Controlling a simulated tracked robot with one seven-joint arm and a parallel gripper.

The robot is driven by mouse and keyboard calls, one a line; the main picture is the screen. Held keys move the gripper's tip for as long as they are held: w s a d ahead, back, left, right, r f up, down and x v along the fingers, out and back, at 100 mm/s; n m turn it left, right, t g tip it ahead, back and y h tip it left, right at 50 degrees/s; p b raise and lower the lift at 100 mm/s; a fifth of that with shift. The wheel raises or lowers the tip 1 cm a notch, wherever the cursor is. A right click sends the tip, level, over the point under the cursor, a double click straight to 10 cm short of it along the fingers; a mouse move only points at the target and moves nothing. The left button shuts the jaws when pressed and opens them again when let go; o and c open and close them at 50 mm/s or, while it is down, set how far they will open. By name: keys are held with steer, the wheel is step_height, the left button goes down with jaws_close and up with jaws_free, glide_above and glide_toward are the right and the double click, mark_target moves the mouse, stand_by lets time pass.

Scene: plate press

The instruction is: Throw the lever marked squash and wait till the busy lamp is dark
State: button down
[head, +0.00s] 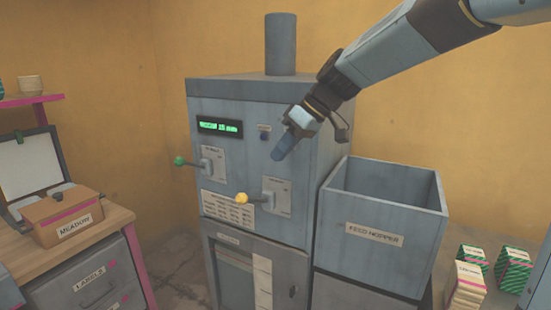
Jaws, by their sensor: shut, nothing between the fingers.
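A grey press cabinet (222,110) stands against the wall. On its front are a lever with a green knob (179,161) at the left and a lever with a yellow knob (241,198) lower right. Both stick out to the left from pale plates whose small print I cannot read, so I cannot tell which is marked squash. A small dark blue lamp or button (264,135) sits under a tiny label and looks unlit. My gripper (279,154) is shut and empty, in front of the cabinet face, above the yellow-knob lever and apart from both knobs.
A green-lit display (219,127) and a printed notice (228,211) are on the cabinet. The open feed hopper (375,236) stands close on the right, with striped boxes (514,268) beyond. A desk with a box marked Meadow (72,231) is at left.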

mark_target(245, 195)
steer(key=x, duration=1.2)
steer(key=shift+s+f, duration=0.1)
